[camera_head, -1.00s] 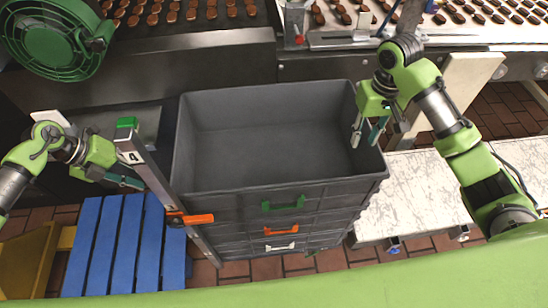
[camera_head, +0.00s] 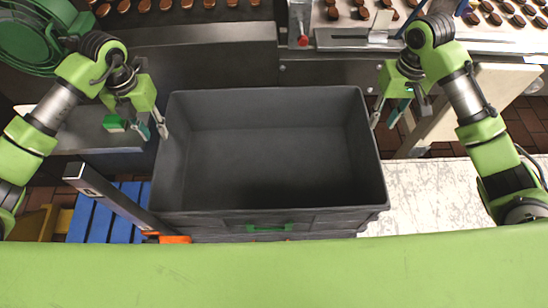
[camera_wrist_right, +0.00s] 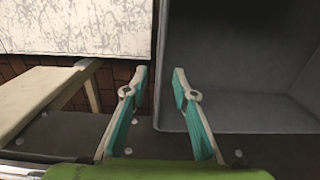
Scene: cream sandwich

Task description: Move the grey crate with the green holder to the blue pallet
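The grey crate (camera_head: 270,214) is open-topped and empty, on top of a stack of similar crates. Its green holder (camera_head: 268,228) is on the front face. The blue pallet (camera_head: 100,222) is at lower left, partly hidden by a post and my green body. My left gripper (camera_head: 154,131) is open at the crate's left rim. My right gripper (camera_head: 388,116) is open at its right rim. In the right wrist view the two fingers (camera_wrist_right: 160,82) are apart, with the crate's wall edge (camera_wrist_right: 158,65) appearing between them. I cannot tell whether they touch it.
A grey post (camera_head: 115,205) with an orange part (camera_head: 172,239) stands between crate and pallet. A conveyor with biscuits (camera_head: 210,8) runs along the back. A worn white surface (camera_head: 435,200) lies right of the crate. A green fan (camera_head: 25,40) is at upper left.

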